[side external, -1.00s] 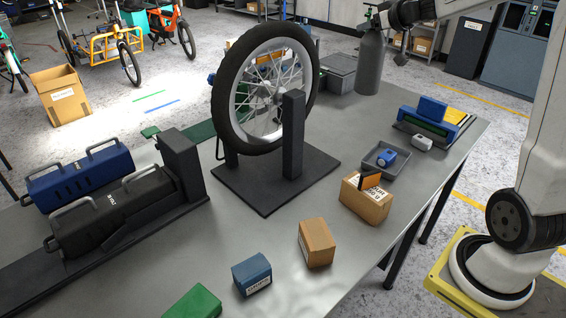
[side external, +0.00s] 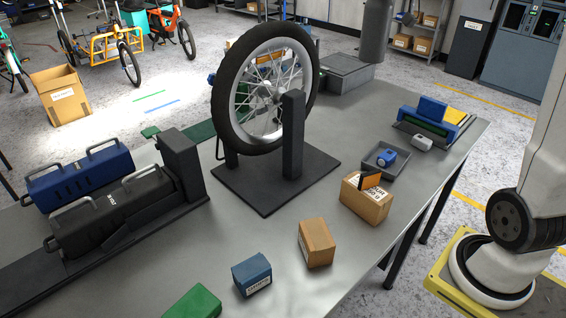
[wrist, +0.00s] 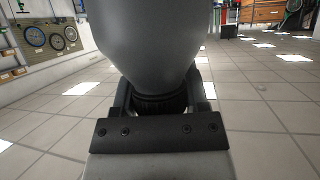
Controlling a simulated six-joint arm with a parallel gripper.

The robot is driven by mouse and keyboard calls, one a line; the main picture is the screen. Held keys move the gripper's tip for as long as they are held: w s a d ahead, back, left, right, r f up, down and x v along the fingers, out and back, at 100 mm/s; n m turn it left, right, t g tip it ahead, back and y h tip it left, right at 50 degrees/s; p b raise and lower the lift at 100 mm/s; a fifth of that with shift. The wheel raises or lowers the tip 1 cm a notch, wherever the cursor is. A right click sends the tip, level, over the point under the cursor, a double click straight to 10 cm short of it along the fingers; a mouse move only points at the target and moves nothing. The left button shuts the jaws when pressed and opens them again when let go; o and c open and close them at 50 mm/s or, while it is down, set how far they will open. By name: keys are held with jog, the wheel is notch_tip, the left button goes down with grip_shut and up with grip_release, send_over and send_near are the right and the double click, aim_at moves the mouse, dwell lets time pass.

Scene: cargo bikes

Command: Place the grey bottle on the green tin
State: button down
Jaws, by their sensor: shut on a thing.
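The grey bottle (side external: 376,32) is upright and off the table at the top of the side view, above and a little right of the grey box. Its upper part is cut off by the frame edge. In the wrist view the bottle (wrist: 160,40) fills the top middle. My gripper (wrist: 162,102) is shut on it, a finger on each side of its narrow dark end. My gripper is out of the side view. A green, box-shaped thing (side external: 193,303) lies at the bottom edge of the side view, partly cut off; I cannot tell whether it is the tin.
A wheel (side external: 222,108) stands in a black stand mid-table. A grey box (side external: 350,78) is at the back. Battery packs (side external: 115,212) lie left.

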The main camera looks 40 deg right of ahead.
jog(key=shift+w+a+r+n+y, duration=0.1)
jog(key=shift+w+a+n+y, duration=0.1)
jog(key=shift+a, duration=0.35)
jog(key=shift+w+a+n+y, duration=0.1)
jog(key=shift+w+a, duration=0.05)
jog(key=shift+a, duration=0.35)
jog(key=a+n+g+y, duration=0.2)
jog(key=a+n+y, duration=0.7)
jog(key=a, duration=2.2)
jog(key=s+a+n+g+y, duration=0.6)
jog(key=s+a+n+g, duration=0.3)
jog(key=s+a, duration=1.35)
notch_tip(320, 180, down, 18)
jog(key=w+a, duration=0.1)
jog(key=w, duration=0.1)
jog(key=shift+a, duration=0.3)
jog(key=shift+w, duration=0.1)
